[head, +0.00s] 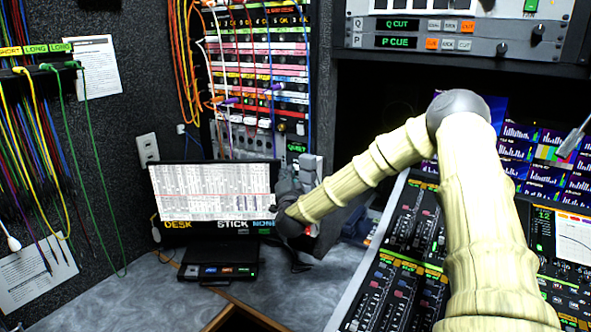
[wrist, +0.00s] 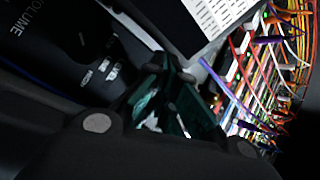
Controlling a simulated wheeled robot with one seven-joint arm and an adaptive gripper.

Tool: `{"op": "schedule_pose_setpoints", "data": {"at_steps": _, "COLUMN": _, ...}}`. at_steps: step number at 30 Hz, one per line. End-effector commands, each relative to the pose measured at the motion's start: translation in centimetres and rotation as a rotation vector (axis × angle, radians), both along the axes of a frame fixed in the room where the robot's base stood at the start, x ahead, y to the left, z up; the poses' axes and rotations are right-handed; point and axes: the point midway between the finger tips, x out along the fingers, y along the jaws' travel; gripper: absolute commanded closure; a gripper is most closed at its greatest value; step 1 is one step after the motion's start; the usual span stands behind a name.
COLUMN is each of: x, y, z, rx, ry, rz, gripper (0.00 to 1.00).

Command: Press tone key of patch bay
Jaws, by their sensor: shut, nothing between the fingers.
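The patch bay (head: 262,62) stands against the back wall in the head view, with rows of coloured strips and plugged cords. Round knobs or keys (head: 250,121) and a small green-lit display (head: 297,147) show at its lower part. I cannot tell which one is the tone key. The patch bay also shows tilted at the right of the wrist view (wrist: 262,88). My gripper (head: 308,165) is in front of the patch bay's lower right end, partly hiding it. In the wrist view its fingers (wrist: 176,72) are together and empty. I cannot tell whether they touch anything.
A monitor (head: 213,190) stands left of my gripper, with a black box (head: 220,262) before it. A mixing console (head: 405,250) lies to the right. Cords (head: 50,130) hang on the left wall. The grey desk (head: 130,295) is clear at the front left.

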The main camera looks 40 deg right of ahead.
Motion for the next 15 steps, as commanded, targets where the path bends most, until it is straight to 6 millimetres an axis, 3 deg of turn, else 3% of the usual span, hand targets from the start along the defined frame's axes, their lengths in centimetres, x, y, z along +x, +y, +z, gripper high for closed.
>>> {"op": "schedule_pose_setpoints", "data": {"at_steps": 15, "x": 0.1, "y": -0.84, "z": 0.13, "rx": -0.001, "ry": -0.004, "rz": -0.006, "gripper": 1.0}}
